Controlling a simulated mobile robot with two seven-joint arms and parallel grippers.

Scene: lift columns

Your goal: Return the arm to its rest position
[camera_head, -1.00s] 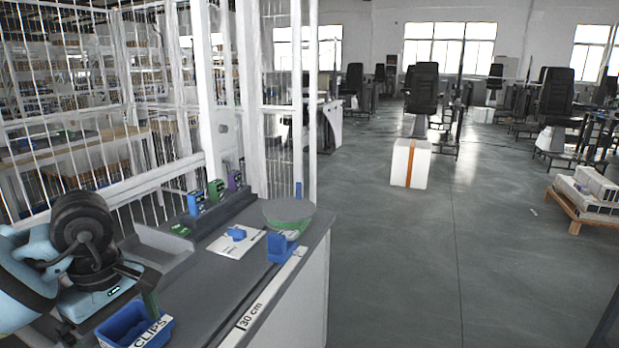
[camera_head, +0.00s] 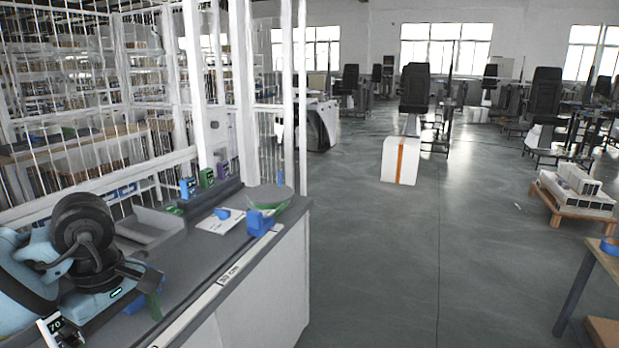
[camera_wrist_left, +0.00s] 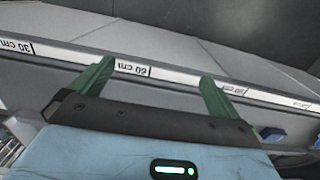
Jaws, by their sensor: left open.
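My left arm is folded at the lower left of the head view, pale blue with dark joints. Its left gripper (camera_head: 150,297) hangs over the near end of the grey counter (camera_head: 190,262). In the left wrist view its two green fingers (camera_wrist_left: 155,85) are spread wide with nothing between them. Beyond them runs the counter's edge with a white centimetre scale (camera_wrist_left: 185,80). My right arm and right gripper are not in view.
White wire racking stands behind. Open floor (camera_head: 400,260) lies right, with a wooden table (camera_head: 600,262) at the right edge.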

